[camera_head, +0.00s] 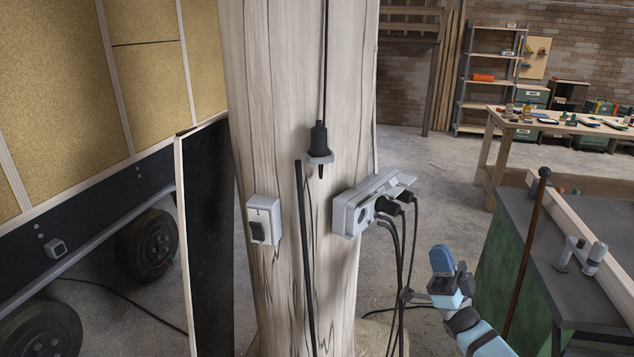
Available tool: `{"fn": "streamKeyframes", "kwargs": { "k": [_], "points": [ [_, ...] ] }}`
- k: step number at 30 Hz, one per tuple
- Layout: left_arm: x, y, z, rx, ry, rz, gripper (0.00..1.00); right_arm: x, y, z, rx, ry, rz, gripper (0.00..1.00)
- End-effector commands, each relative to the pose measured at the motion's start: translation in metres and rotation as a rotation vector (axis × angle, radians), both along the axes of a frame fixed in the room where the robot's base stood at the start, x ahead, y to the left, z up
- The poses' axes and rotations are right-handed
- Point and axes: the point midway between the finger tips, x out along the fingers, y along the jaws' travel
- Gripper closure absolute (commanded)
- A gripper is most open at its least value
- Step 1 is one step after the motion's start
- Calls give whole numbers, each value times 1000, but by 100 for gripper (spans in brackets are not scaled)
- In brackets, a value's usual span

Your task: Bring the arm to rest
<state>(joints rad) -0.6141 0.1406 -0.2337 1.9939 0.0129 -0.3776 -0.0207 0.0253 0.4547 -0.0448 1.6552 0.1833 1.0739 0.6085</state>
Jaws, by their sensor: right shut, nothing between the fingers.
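My right gripper (410,296) is at the lower right of the head view, on a blue and grey arm that comes in from the bottom edge. Its fingers are shut and empty. They point left toward the black cables (400,255), and in the picture they overlap or lie close to them; I cannot tell whether they touch. My left gripper is not in view.
A wooden post (280,110) stands in the middle, with a grey socket box (350,213), a switch (263,222) and a hanging black plug (318,140). A green workbench (515,265) is right of my gripper. A trailer (90,200) stands left.

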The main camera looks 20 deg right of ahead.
Motion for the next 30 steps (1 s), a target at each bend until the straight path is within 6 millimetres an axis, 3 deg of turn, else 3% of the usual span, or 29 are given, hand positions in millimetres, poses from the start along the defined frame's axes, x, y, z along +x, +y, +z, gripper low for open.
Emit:
{"fn": "streamKeyframes", "kwargs": {
  "k": [5, 8, 10, 15, 19, 24, 30],
  "points": [
    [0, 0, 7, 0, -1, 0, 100, -1, 15, -17, -9, 102, -35, 100],
    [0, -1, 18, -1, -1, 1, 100, -7, 43, -51, -44, 295, -100, 100],
    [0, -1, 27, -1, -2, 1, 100, -18, 69, -85, -94, 478, -155, 100],
    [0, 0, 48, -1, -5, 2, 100, -77, 134, -170, -294, 938, -255, 100],
    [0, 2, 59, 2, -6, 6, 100, -137, 172, -217, -473, 1227, -273, 100],
    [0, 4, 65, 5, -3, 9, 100, -196, 199, -247, -642, 1448, -253, 100],
    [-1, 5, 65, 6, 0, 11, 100, -216, 207, -256, -702, 1516, -241, 100]
  ]
}}
